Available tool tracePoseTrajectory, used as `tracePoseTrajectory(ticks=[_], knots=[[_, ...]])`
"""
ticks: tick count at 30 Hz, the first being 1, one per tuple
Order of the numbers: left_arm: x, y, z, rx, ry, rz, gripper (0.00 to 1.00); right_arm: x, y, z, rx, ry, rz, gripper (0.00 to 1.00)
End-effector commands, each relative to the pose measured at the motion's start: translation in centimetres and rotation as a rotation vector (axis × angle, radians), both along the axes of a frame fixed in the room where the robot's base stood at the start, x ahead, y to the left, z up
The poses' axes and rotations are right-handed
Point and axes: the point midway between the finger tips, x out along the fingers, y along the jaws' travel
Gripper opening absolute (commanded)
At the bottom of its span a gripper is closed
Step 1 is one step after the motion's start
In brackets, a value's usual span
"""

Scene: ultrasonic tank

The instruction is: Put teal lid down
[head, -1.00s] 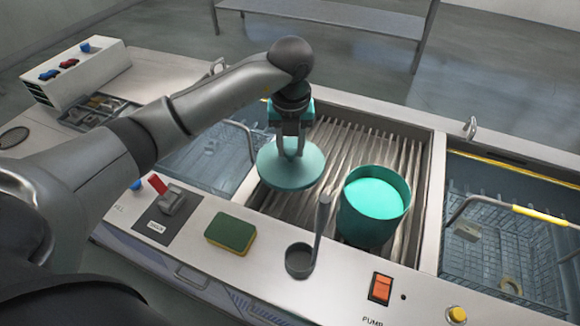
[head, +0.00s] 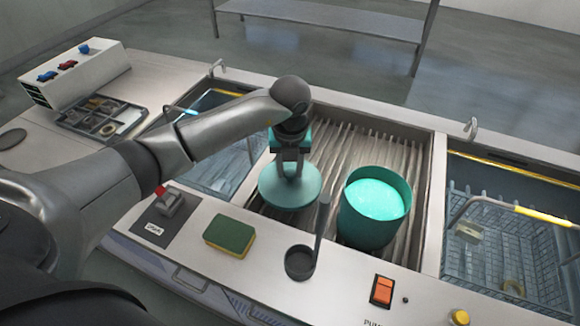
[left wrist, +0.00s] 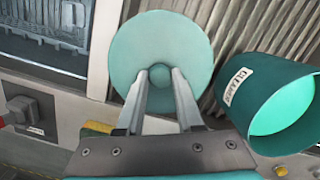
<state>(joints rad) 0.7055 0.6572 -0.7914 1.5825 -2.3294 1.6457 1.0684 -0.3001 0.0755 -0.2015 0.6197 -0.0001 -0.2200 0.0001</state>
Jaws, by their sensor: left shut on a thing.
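The teal lid (head: 290,187) is a round disc, held over or on the ribbed drainboard (head: 345,135) left of the teal tub. My left gripper (head: 291,172) is shut on the knob at the lid's middle, above the lid. In the left wrist view, the lid (left wrist: 160,45) shows from above with the left gripper's fingers (left wrist: 160,85) on either side of its knob. I cannot tell whether the lid touches the ribs. The teal tub (head: 365,225) stands open beside it, with bright teal contents; its "CLEANER" label shows in the left wrist view (left wrist: 239,87). My right gripper is not in view.
Basins with wire baskets flank the drainboard, the right basket (head: 500,235) with a yellow-gripped handle. An orange pump switch (head: 382,289) is at front. Ribs behind the tub are clear.

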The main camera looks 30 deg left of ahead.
Motion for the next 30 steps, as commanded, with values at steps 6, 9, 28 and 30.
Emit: tracePoseTrajectory(ticks=[6, 9, 28, 30], knots=[[0.0, 0.0, -0.7, 0.0, -0.001, 0.001, 0.0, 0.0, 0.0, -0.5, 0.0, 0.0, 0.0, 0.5], [0.0, 0.0, -0.7, 0.0, -0.001, 0.001, 0.0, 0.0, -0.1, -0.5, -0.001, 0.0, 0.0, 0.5], [0.0, 0.0, 0.0, 0.0, 0.0, 0.0, 0.66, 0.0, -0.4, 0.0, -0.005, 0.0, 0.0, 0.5], [0.0, 0.0, 0.7, -0.001, 0.0, 0.0, 0.66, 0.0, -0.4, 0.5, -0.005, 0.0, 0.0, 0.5]])
